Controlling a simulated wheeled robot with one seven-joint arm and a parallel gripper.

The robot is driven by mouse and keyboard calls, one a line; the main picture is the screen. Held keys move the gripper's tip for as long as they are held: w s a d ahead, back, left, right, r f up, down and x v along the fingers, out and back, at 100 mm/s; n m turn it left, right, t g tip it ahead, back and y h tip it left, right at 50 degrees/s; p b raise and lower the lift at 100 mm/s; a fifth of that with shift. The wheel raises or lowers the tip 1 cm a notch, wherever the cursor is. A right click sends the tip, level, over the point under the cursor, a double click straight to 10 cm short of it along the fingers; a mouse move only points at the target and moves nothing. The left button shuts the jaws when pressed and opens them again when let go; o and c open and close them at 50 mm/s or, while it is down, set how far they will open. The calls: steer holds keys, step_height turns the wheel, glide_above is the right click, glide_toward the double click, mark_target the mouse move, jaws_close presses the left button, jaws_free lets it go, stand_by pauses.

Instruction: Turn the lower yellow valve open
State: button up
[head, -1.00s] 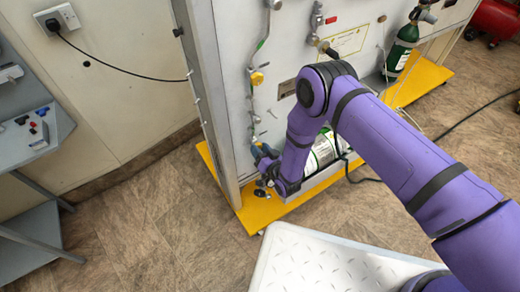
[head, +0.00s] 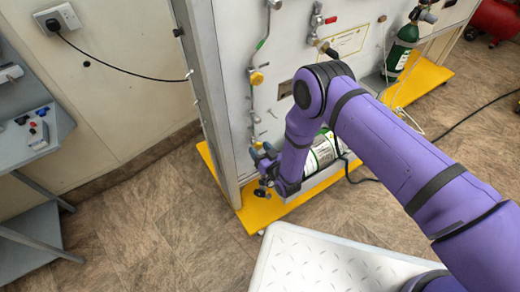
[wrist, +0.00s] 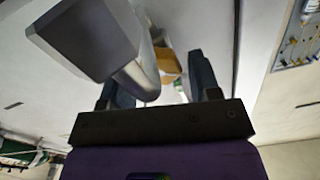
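My gripper (head: 262,151) is low in front of the left part of the trainer panel, with its two dark blue fingers spread. In the wrist view my gripper (wrist: 158,82) is open, one finger on each side of a gap. A yellow-brown part (wrist: 168,62), which looks like the lower yellow valve, shows beyond the gap, apart from both fingers. A grey curved metal piece partly covers it and the left finger. In the head view the lower valve cannot be made out behind my gripper. An upper yellow valve (head: 257,78) sits higher on the same pipe.
The trainer panel (head: 290,62) stands on a yellow base (head: 256,212). A cylinder (head: 321,152) lies beside my wrist, and a green cylinder (head: 403,48) stands at the right. A grey shelf unit (head: 40,228) is at the left. Floor between is clear.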

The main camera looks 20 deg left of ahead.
steer(key=shift+o, duration=0.5)
steer(key=v, duration=1)
steer(key=shift+s+d, duration=0.2)
steer(key=shift+d, duration=0.1)
